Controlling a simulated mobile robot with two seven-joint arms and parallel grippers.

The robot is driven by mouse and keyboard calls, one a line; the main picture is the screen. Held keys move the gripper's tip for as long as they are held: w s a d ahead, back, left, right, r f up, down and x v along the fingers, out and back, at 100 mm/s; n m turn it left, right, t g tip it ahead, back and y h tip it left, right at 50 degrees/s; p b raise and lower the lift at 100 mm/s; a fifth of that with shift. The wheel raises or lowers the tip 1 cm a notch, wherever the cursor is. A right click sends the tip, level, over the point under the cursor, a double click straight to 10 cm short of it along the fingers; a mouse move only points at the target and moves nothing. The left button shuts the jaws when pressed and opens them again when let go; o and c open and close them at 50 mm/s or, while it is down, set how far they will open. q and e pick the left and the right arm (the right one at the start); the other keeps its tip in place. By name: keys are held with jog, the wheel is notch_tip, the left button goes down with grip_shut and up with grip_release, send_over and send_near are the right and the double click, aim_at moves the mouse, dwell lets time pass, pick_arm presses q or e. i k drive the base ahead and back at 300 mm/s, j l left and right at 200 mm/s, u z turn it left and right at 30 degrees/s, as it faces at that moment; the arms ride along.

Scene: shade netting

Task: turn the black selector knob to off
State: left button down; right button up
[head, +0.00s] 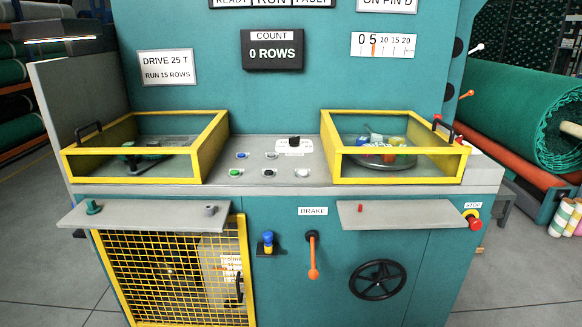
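The black selector knob (294,141) stands on the grey console ledge at the middle of the teal machine, between two yellow-framed boxes. A small white label plate (294,151) lies at its base; its lettering and the knob's pointing direction are too small to read. Neither of my grippers is in the head view, and nothing touches the knob.
Push buttons, including a green one (236,173), sit in front of the knob. Yellow-framed clear boxes flank it, left (133,181) and right (395,181). Below are an orange brake lever (313,258), a black handwheel (377,280) and a red stop button (474,222).

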aim_at(293, 142)
jog(key=i+j, duration=0.45)
jog(key=i+j+z, duration=0.35)
jog(key=j+z, duration=0.2)
